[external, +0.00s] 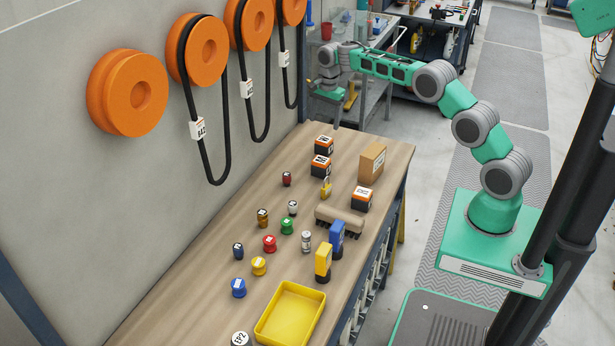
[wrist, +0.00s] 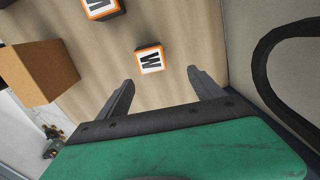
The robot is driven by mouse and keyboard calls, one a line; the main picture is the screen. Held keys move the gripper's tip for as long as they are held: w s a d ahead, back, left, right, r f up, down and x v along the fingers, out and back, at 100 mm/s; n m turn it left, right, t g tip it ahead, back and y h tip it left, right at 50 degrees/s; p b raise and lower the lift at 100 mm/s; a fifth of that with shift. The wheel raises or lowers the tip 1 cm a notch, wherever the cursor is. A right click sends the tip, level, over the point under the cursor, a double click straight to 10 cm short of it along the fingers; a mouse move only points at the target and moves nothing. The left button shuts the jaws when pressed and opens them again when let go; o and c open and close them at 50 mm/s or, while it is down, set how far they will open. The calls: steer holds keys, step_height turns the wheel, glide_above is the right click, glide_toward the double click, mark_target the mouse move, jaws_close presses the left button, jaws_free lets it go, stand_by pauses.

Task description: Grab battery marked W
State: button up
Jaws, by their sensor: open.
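An orange-and-black battery (wrist: 150,60) with a white top lies just beyond my fingertips in the wrist view. Its letter looks like a W, turned in the picture. A second battery (wrist: 100,8) is cut by the top edge, with a similar letter. In the external view these appear to be the far battery (external: 324,145) and the one in front of it (external: 320,166); a third battery (external: 362,199) stands nearer the right edge. W and M are hard to tell apart there. My gripper (wrist: 162,76) is open and empty, at the table's far end in the external view (external: 328,95).
A cardboard box (external: 371,163) stands right of the batteries; it also shows in the wrist view (wrist: 30,72). Belts hang on the wall.

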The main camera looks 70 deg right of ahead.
mark_target(324, 139)
steer(key=shift+g, duration=0.4)
steer(key=f+p, duration=0.1)
steer(key=f, duration=0.2)
steer(key=a+f+p, duration=0.1)
steer(key=f, duration=0.3)
steer(key=f+p, duration=0.1)
steer(key=f, duration=0.2)
steer(key=shift+s+a+f, duration=0.15)
steer(key=shift+s+a, duration=0.15)
steer(key=shift+a, duration=0.1)
jaws_close()
